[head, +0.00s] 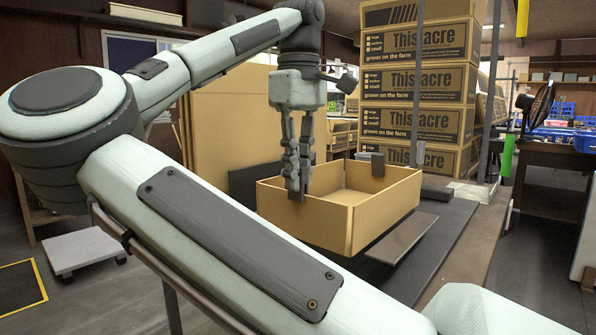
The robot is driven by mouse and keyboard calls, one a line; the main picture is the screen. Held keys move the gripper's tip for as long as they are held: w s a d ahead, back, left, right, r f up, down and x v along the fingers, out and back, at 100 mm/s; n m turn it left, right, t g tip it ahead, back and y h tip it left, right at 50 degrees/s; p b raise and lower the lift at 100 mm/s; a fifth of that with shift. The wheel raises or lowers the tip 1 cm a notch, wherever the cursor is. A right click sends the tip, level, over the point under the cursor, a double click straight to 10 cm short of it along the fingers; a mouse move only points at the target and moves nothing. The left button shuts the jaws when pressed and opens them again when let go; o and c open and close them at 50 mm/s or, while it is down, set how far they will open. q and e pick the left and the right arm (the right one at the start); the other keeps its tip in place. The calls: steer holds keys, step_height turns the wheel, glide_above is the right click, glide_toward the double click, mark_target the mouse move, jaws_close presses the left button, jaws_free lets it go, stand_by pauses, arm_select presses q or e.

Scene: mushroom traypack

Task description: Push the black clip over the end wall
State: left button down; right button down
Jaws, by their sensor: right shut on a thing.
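My right gripper (299,188) points down at the near left wall of an open cardboard tray (385,208). Its fingers are shut on a small black clip (297,197), at the top edge of that wall. Part of the clip shows dark against the outside of the wall. The fingers hide much of it, so I cannot tell how far down it sits. A second black clip (378,164) stands upright at the tray's far wall, near the right corner. The visible part of the tray's inside looks empty. My left gripper is out of view.
The tray stands on a dark table surface (440,230), with a flat dark plate (402,240) at its right. Tall stacked printed cartons (420,80) rise behind. Thin upright posts stand near them. My own arm crosses the foreground.

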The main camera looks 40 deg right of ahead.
steer(key=shift+f+b, duration=0.3)
stand_by(0.4)
stand_by(0.3)
steer(key=c, duration=1)
jaws_free()
steer(key=shift+o, duration=0.2)
steer(key=shift+r, duration=0.15)
step_height(320, 180, up, 5)
steer(key=p, duration=0.6)
steer(key=shift+r, duration=0.2)
steer(key=shift+r+p, duration=1.05)
steer(key=shift+r, duration=0.2)
steer(key=shift+s+f, duration=0.1)
steer(key=shift+f, duration=0.05)
